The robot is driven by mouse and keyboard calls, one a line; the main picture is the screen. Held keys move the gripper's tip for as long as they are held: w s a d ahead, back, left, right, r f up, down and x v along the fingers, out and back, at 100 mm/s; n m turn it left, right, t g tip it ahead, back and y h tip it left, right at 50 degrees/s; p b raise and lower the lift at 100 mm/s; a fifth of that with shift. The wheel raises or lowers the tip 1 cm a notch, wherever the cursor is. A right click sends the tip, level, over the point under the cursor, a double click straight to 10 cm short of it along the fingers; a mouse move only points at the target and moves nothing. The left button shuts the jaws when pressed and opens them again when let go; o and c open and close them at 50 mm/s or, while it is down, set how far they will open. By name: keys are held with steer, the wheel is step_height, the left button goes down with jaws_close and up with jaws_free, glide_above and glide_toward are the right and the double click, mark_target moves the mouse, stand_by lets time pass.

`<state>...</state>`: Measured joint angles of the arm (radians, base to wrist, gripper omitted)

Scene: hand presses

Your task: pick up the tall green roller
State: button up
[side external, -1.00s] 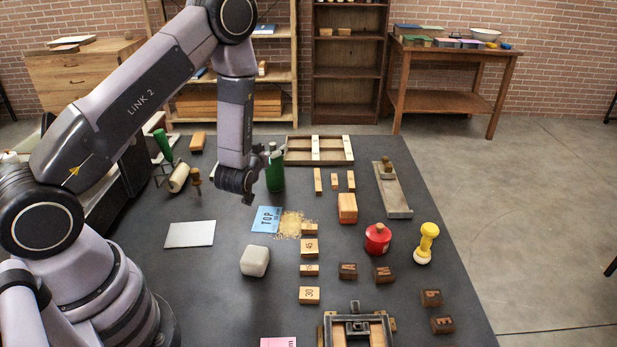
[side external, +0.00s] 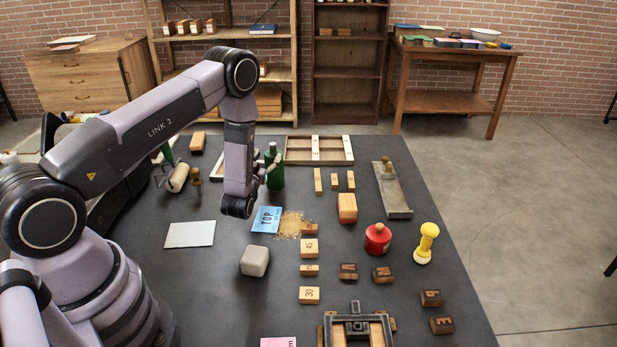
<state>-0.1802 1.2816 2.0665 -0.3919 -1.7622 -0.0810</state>
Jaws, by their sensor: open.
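The tall green roller (side external: 275,180) stands upright on the dark table, left of the pale wooden frame at the back. It has a grey knob on top. My gripper (side external: 268,169) is open and lies level, pointing away from the camera. Its fingers overlap the upper left part of the roller in this view. I cannot tell whether the fingers are on both sides of it or touching it. My wrist stands just left of and nearer than the roller.
A blue card (side external: 267,219) lies in front of the roller. A wooden-handled tool (side external: 196,176) and a pale roller with a green handle (side external: 178,178) are to the left. A divided wooden frame (side external: 320,150) lies behind right. A white sheet (side external: 190,234) lies flat at left.

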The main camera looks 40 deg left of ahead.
mark_target(272, 148)
steer(key=x, duration=0.5)
steer(key=shift+w+r, duration=0.1)
steer(key=shift+r, duration=0.25)
steer(key=shift+d, duration=0.1)
jaws_close()
